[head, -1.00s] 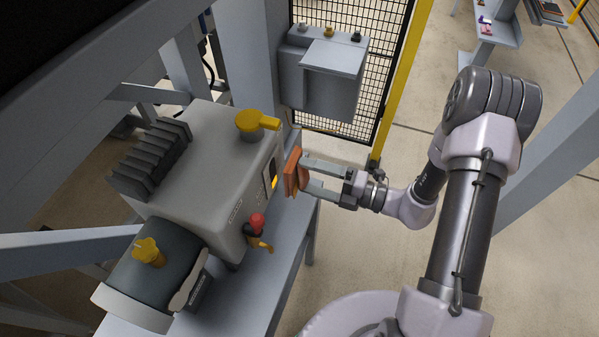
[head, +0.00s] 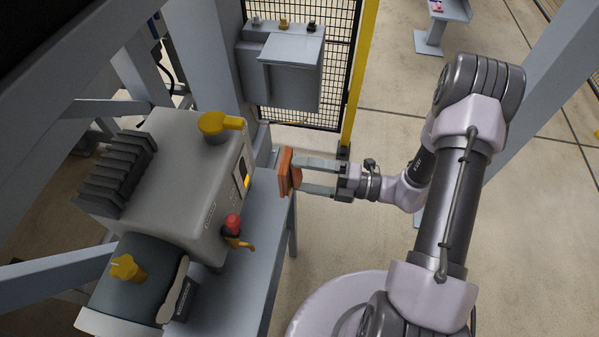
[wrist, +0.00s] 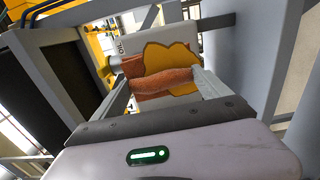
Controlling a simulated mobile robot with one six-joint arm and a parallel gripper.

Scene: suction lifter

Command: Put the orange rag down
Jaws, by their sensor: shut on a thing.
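The orange rag (head: 288,171) is a folded, brownish-orange cloth held upright between the fingertips of my gripper (head: 299,175). In the head view it hangs at the right edge of the grey bench (head: 262,235), just right of the grey machine (head: 190,180). In the wrist view the rag (wrist: 165,80) is pinched between the two fingers of my gripper (wrist: 160,84). I cannot tell whether the rag touches the bench.
The machine carries a yellow knob (head: 215,123) on top and a red-topped lever (head: 233,224) at its front. A grey control box (head: 283,70) stands behind, by a mesh fence and a yellow post (head: 360,75). The bench's front right part is bare.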

